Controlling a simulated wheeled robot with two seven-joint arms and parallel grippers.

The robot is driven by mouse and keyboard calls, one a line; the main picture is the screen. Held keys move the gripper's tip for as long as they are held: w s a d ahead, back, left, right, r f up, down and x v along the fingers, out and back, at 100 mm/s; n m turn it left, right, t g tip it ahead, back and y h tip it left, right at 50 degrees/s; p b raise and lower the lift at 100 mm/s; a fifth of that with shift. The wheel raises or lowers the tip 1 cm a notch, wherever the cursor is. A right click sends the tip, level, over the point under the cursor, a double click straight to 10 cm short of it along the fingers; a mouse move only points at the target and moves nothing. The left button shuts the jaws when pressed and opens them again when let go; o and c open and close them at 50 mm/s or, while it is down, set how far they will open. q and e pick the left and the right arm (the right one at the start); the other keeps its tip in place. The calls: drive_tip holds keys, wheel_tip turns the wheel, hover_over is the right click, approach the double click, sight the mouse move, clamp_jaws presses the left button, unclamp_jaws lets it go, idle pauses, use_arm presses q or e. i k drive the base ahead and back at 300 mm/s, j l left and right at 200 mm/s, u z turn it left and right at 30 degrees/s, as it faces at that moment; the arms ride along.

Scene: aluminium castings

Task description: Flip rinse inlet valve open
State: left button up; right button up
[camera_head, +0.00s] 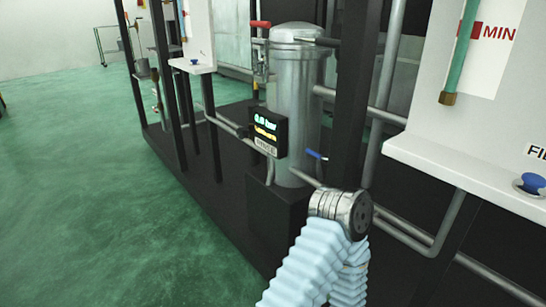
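A metal filter housing (296,100) stands upright on a black plinth. A small valve with a blue lever (316,155) sits on the pipe at its lower right. A red-handled valve (260,24) is at its upper left, and a black lever (318,40) is at its upper right. I cannot tell which of these is the rinse inlet valve, as no label names one. One of my arms, in a pale blue sleeve with a metal joint, rises from the bottom, in front of the lower pipes. Neither gripper shows.
A dark display box (267,132) with lit text hangs on the housing's front. A white panel with a shelf (460,160) and a blue knob (530,183) stands at the right. A black post (355,90) rises right of the housing. The green floor (80,190) at left is clear.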

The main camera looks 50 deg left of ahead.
sight(312, 152)
drive_tip(key=u, duration=1.5)
